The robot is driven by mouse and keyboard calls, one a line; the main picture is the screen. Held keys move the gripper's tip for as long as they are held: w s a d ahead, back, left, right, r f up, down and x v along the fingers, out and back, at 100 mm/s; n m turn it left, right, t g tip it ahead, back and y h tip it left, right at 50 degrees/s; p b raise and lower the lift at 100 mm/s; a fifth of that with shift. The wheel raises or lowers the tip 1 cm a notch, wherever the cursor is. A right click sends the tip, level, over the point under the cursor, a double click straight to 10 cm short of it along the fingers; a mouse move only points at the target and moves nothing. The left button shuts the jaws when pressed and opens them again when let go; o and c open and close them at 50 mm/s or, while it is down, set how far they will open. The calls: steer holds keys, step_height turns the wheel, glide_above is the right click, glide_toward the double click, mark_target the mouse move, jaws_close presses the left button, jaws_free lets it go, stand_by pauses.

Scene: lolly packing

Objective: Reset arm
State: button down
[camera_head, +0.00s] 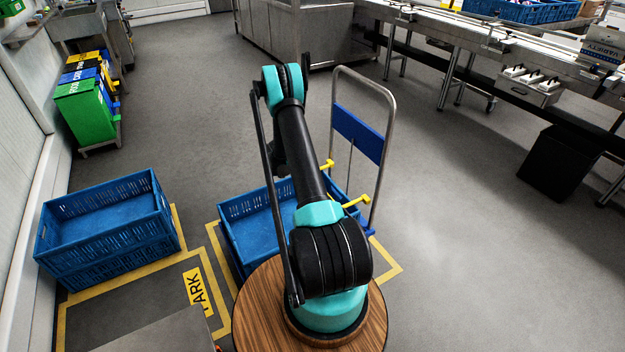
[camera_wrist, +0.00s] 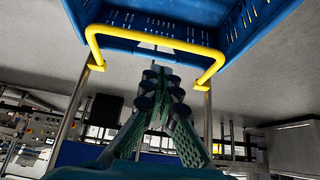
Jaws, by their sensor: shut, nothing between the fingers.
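My arm, teal and black, stands on a round wooden-topped base in the head view and is folded, its elbow high and its forearm mostly hidden behind the upper links. My gripper is hidden in the head view. In the wrist view my gripper (camera_wrist: 158,80) shows green-teal fingers that meet at their tips, shut and empty. A yellow bar (camera_wrist: 155,37) and a blue crate (camera_wrist: 240,30) appear beyond the fingertips; I cannot tell how far off they are.
A blue crate (camera_head: 232,240) sits on a trolley with a metal handle frame (camera_head: 388,150) and yellow bar ends (camera_head: 355,201), close behind my arm. More blue crates (camera_head: 110,240) are stacked at left. A conveyor (camera_head: 480,40) runs at upper right.

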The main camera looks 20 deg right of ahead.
steer(key=shift+a+r, duration=0.25)
steer(key=shift+r, duration=0.1)
stand_by(0.3)
steer(key=s+a+r+n+t+y, duration=0.1)
steer(key=s+a+r+n, duration=0.3)
steer(key=r, duration=0.5)
steer(key=s+a+r+n+y, duration=0.1)
steer(key=s+a+r+n, duration=0.1)
steer(key=s+a+r, duration=0.45)
steer(key=s+a+r+n+t+y, duration=0.1)
steer(key=s+a+r+n, duration=0.15)
steer(key=r, duration=0.85)
steer(key=s+a+r+n+t+y, duration=0.1)
steer(key=s+a+n, duration=0.3)
steer(key=s, duration=0.9)
steer(key=s+a+r+n+y, duration=0.2)
steer(key=s+a, duration=0.6)
steer(key=s, duration=0.4)
steer(key=n+y, duration=0.1)
steer(key=n, duration=0.1)
steer(key=shift+s+a+r+n+t, duration=0.25)
steer(key=shift+s+r+n+t, duration=0.05)
steer(key=shift+s+n+t, duration=0.1)
